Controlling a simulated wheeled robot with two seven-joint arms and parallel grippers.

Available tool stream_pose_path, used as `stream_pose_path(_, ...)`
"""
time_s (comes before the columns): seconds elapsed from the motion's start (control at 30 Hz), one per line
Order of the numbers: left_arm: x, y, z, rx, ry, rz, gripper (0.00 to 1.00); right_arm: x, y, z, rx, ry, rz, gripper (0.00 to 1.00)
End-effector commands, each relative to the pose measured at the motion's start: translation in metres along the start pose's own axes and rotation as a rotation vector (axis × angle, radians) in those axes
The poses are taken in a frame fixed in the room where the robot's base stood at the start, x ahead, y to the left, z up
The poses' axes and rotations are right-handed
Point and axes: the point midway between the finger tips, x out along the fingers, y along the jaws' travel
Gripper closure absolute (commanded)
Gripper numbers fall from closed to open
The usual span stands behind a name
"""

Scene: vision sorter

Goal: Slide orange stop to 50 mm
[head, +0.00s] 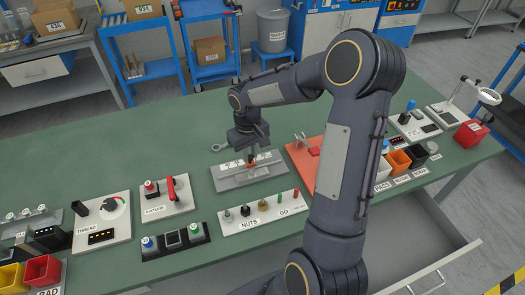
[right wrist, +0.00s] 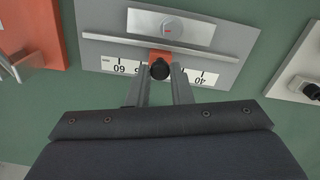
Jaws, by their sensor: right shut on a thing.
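The orange stop (right wrist: 160,56) sits on the grey rail fixture (right wrist: 215,65) with a white scale strip (right wrist: 205,78). In the right wrist view the scale appears upside down, with 60 left of the stop and 40 right of it. The fingers and stop partly hide the marks between, so the exact reading cannot be told. My right gripper (right wrist: 161,74) is shut on the stop's black knob (right wrist: 160,69). In the head view the gripper (head: 251,157) comes down over the middle of the fixture (head: 225,181). My left gripper is out of view.
A NUTS/GO panel (head: 262,218) with several upright pegs stands in front of the fixture. A red plate (head: 301,160) lies to its right, a FIXTURE switch box (head: 164,198) to its left. A wrench (head: 221,145) lies behind.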

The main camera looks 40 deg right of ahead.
Motion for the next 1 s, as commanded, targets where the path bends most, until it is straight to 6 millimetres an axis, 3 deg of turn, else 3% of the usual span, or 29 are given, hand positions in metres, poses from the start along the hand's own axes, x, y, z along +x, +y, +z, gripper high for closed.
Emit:
stream_pose_path(0.33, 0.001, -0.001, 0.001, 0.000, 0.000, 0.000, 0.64, -0.001, -0.007, -0.002, 0.002, 0.002, 0.001, 1.00)
stream_pose_path(0.37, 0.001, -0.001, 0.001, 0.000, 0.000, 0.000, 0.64, -0.001, -0.007, -0.002, 0.002, 0.002, 0.001, 0.80)
stream_pose_path(0.53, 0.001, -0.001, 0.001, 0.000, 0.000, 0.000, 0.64, -0.001, -0.006, -0.002, 0.001, 0.001, 0.001, 0.59)
stream_pose_path(0.83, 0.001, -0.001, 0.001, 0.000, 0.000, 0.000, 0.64, -0.003, -0.006, -0.002, 0.001, 0.002, 0.002, 0.59)
stream_pose_path(1.0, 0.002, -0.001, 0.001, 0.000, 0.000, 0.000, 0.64, -0.024, -0.006, -0.003, 0.001, 0.006, 0.003, 0.59)
